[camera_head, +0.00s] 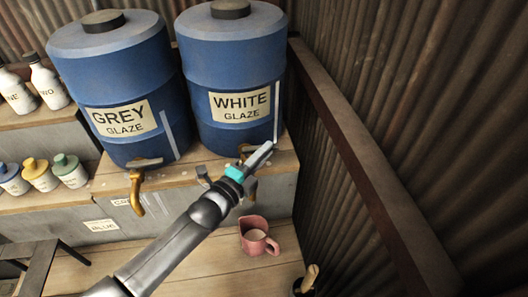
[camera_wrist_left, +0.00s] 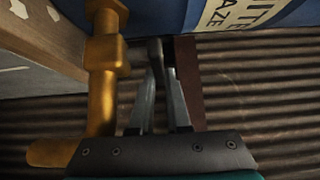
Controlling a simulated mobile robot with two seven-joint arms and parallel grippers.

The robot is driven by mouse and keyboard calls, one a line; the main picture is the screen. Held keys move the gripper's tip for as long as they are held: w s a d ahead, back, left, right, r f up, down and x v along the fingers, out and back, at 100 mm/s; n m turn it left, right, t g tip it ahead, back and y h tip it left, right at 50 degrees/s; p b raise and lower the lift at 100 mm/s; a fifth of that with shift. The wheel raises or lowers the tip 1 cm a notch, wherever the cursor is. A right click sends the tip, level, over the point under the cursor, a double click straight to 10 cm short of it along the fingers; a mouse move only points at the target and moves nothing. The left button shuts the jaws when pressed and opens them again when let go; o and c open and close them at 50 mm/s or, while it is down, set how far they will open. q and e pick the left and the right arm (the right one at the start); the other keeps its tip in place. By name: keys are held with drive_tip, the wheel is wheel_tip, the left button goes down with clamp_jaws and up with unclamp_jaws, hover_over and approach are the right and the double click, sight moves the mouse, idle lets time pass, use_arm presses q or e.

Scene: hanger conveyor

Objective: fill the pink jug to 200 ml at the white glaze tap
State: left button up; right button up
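The white glaze drum (camera_head: 235,75) is blue and stands on a wooden shelf. Its brass tap (camera_head: 246,149) is partly hidden behind my left gripper; it shows large at the left of the left wrist view (camera_wrist_left: 103,85). My left gripper (camera_head: 268,147) is right at this tap. In the wrist view its fingers (camera_wrist_left: 161,75) reach up beside the tap body, by a grey stem or lever (camera_wrist_left: 155,48). Whether they clasp it is unclear. The pink jug (camera_head: 250,224) stands upright on the lower boards, below the tap, apart from the gripper. My right gripper is out of view.
The grey glaze drum (camera_head: 115,80) with its brass tap (camera_head: 138,185) stands to the left. Bottles and small jars (camera_head: 42,176) line the left shelves. A dark pot (camera_head: 306,280) with a handle sticking out is at the lower right. A corrugated wall and beam (camera_head: 370,165) bound the right side.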

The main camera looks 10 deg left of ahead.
use_arm(q)
clamp_jaws()
idle(1.0)
